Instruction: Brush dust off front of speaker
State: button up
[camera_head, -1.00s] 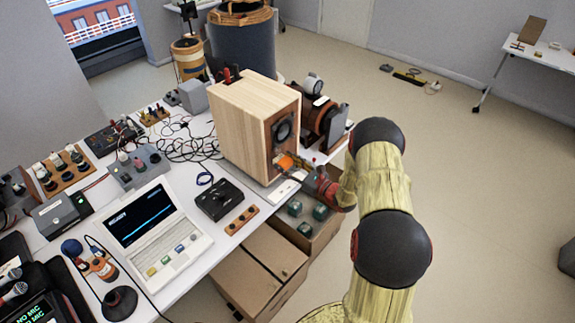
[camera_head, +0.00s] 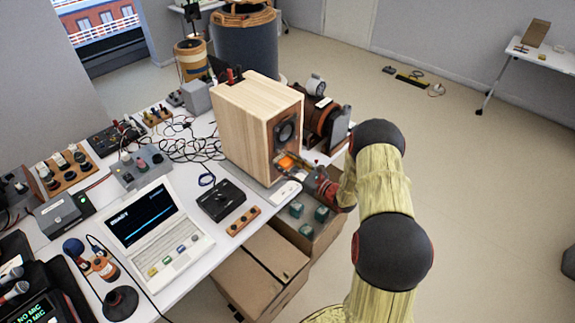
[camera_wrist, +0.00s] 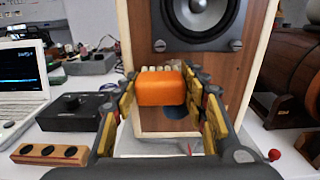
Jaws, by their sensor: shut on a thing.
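The speaker (camera_head: 238,130) is a light wooden box standing on the white table, with its darker wood front facing right toward my arm. In the wrist view its front panel (camera_wrist: 240,75) fills the background, with a round grey driver (camera_wrist: 197,15) at the top and a dark blue opening low down. My gripper (camera_wrist: 162,92) is shut on an orange brush (camera_wrist: 161,92) with pale bristles pointing at the lower front. The brush also shows as a small orange patch in the head view (camera_head: 286,162). I cannot tell whether the bristles touch the panel.
A black box with a knob (camera_head: 221,201), a wooden strip with black knobs (camera_head: 243,220) and a laptop (camera_head: 153,230) lie left of the gripper. A copper-coloured machine (camera_head: 322,122) stands behind the speaker. Cardboard boxes (camera_head: 250,275) sit below the table edge.

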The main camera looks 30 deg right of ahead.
jog(key=shift+w+a, duration=0.1)
jog(key=shift+w, duration=0.25)
jog(key=shift+w+d+b, duration=0.3)
jog(key=shift+d+b, duration=0.15)
jog(key=shift+d, duration=0.5)
jog(key=shift+w+d+b, duration=0.3)
jog(key=shift+d+b, duration=0.1)
jog(key=shift+d, duration=0.55)
jog(key=shift+w, duration=0.1)
jog(key=shift+a, duration=0.15)
jog(key=shift+s+a+r, duration=0.1)
jog(key=shift+s+a, duration=0.15)
jog(key=shift+a, duration=0.7)
jog(key=shift+s+a, duration=0.25)
jog(key=shift+a, duration=0.65)
jog(key=shift+c, duration=0.5)
jog(key=shift+p+v, duration=0.6)
jog(key=shift+v, duration=2.45)
